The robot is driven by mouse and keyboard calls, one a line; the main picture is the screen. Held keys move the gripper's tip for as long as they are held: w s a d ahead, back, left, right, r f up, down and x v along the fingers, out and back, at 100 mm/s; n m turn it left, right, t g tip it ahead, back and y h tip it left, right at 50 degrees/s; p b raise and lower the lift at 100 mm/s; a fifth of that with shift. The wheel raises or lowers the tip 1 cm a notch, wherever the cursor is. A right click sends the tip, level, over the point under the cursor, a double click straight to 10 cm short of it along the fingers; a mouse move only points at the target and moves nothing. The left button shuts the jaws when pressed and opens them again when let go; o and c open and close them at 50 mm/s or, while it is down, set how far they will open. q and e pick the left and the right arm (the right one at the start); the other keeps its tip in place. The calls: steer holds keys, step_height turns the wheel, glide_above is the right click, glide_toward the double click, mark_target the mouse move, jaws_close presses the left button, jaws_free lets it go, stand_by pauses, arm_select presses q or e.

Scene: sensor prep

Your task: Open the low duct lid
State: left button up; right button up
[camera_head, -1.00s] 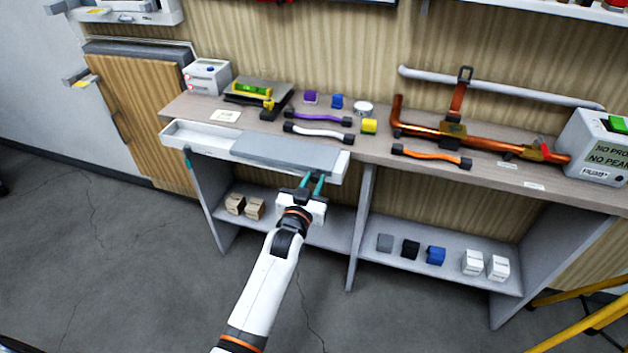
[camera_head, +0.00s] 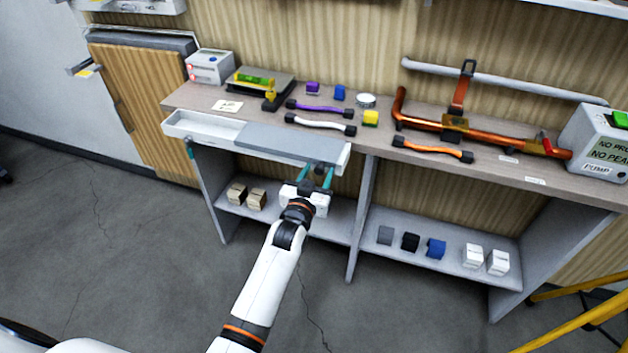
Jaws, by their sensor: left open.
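A long white duct (camera_head: 198,133) runs along the front edge of the bench. Its left part is uncovered and shows a hollow channel. A flat grey lid (camera_head: 285,144) covers its right part. My left gripper (camera_head: 316,174) is at the front of the duct near its right end, just below the lid's edge. Its two teal-tipped fingers are apart. A small dark piece shows between the fingertips; I cannot tell whether it belongs to the lid or whether the fingers touch it. My right gripper is not in view.
Cables, small blocks and a copper pipe (camera_head: 420,124) lie on the bench top (camera_head: 385,148). The shelf below holds small boxes (camera_head: 473,257). A bench upright (camera_head: 361,220) stands right of my gripper. A yellow frame (camera_head: 585,325) is at lower right.

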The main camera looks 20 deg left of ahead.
arm_select(q)
steer(key=s, duration=1.2)
steer(key=shift+a, duration=0.2)
steer(key=shift+w, duration=0.1)
steer(key=s+f+g, duration=0.3)
steer(key=s+f, duration=0.2)
steer(key=f, duration=0.6)
steer(key=s+d+f+m+g, duration=0.1)
steer(key=s+f+g, duration=0.3)
steer(key=f, duration=0.7)
steer(key=s+f+g, duration=0.2)
steer(key=s+f, duration=0.4)
steer(key=f, duration=0.5)
steer(key=s+a+f+g, duration=0.2)
steer(key=s+f, duration=0.3)
steer(key=s, duration=0.4)
steer(key=s+a+f+g, duration=0.2)
steer(key=s+f, duration=0.3)
steer(key=s, duration=0.5)
steer(key=s+a+f+m+g, duration=0.1)
steer(key=s+a+f+g, duration=0.2)
steer(key=s, duration=0.6)
step_height(320, 180, down, 2)
steer(key=shift+s+f+g+y+p, duration=0.2)
steer(key=shift+g+y+p, duration=0.15)
steer(key=shift+g, duration=0.15)
